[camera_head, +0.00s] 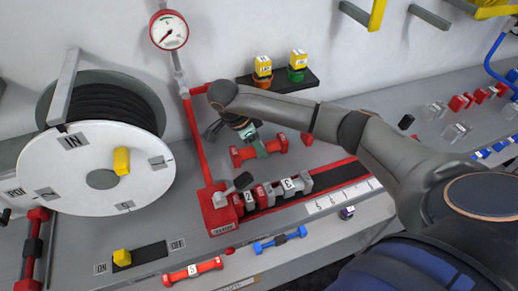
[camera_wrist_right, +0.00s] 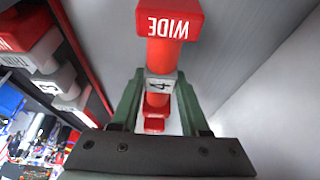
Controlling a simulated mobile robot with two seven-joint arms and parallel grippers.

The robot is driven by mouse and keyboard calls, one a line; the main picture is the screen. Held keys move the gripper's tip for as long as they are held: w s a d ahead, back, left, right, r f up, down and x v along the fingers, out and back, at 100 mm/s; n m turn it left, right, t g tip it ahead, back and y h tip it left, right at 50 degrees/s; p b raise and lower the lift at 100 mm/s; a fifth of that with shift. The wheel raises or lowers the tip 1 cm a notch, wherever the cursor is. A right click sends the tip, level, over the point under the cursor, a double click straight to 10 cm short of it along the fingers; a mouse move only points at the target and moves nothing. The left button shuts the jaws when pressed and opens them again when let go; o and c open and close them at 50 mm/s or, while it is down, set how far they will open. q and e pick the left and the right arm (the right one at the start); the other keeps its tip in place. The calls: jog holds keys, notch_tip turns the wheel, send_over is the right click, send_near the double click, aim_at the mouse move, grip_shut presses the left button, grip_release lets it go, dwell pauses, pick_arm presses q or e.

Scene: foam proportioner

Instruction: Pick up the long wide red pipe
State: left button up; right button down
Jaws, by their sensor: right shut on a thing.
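A red pipe (camera_head: 272,146) with thick block ends lies over the grey bench, behind the red-framed tray. In the right wrist view the same red pipe (camera_wrist_right: 164,55) shows "WIDE" on its end block and a white label "4" on its middle. My right gripper (camera_head: 259,147) has its green fingers on both sides of the pipe's middle, shut on it. These fingers also show in the right wrist view (camera_wrist_right: 158,102). I cannot tell whether the pipe touches the bench. My left gripper is not in view.
The red-framed tray (camera_head: 345,170) holds several grey and red pieces. A red pipe labelled 5 (camera_head: 193,271) and a blue pipe (camera_head: 280,241) lie at the front. A large white reel (camera_head: 75,185) stands left. A vertical red pipe (camera_head: 195,140) with a gauge (camera_head: 169,30) stands close by.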

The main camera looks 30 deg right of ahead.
dwell(0.4)
jog(key=shift+w+r, duration=0.1)
jog(key=shift+r, duration=0.45)
notch_tip(320, 180, up, 17)
jog(key=p, duration=0.2)
jog(key=shift+p, duration=0.35)
